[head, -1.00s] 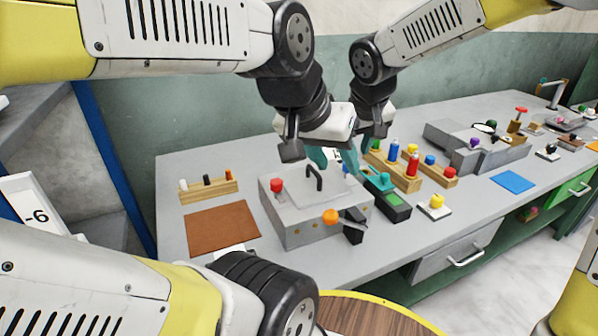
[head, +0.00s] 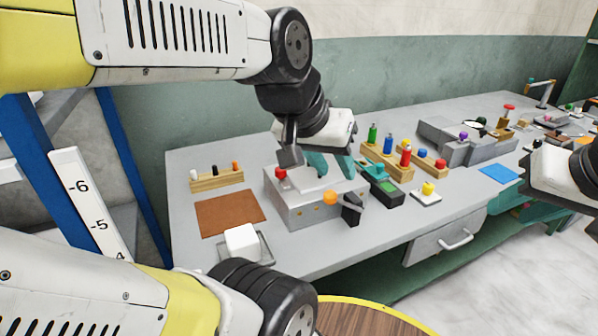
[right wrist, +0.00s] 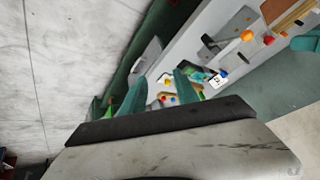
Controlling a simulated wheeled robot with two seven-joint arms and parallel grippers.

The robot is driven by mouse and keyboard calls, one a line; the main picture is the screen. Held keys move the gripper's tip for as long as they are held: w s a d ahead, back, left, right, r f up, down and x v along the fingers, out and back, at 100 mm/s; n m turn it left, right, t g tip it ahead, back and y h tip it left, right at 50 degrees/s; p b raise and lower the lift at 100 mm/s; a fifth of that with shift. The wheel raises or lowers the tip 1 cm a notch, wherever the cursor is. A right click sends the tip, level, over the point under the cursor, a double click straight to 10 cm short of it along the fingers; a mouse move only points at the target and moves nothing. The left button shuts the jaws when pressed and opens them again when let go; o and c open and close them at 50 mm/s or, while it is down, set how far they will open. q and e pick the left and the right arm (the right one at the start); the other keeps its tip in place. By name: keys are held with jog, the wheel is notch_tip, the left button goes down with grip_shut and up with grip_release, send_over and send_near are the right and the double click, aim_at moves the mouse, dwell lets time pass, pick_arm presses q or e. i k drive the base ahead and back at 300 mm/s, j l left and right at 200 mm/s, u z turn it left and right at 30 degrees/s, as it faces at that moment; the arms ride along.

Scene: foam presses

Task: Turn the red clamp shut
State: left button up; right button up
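A grey press box (head: 300,213) stands on the bench with a red knob (head: 281,173) at its top left. An orange ball (head: 330,197) on a black lever (head: 352,208) is at its front. A small red-topped piece (head: 509,107) stands on the far fixture; I cannot tell which red part is the clamp. My left gripper (head: 331,166) is over the press lid, its teal fingers apart, with part of the lid hidden. My right gripper (head: 535,205) is at the right edge, beyond the bench front; its spread, empty fingers show in the right wrist view (right wrist: 160,95).
A white block on a tray (head: 268,250), a brown mat (head: 230,213) and a peg rack (head: 217,180) are left of the press. Bottle racks (head: 385,168), a green-screened device (head: 385,190) and a yellow button (head: 428,188) are to its right. A drawer handle (head: 455,241) juts from the bench front.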

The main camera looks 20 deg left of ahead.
aim_at(280, 174)
jog(key=k+u, duration=0.15)
jog(key=u, duration=0.2)
jog(key=k+l+u, duration=0.1)
jog(key=u, duration=0.25)
jog(key=k+u, duration=0.2)
jog(key=u, duration=0.15)
jog(key=i+j+u, duration=0.1)
jog(key=u, duration=0.15)
jog(key=i+u, duration=0.3)
jog(key=i+l, duration=0.1)
jog(key=l+z, duration=0.05)
jog(key=l, duration=0.05)
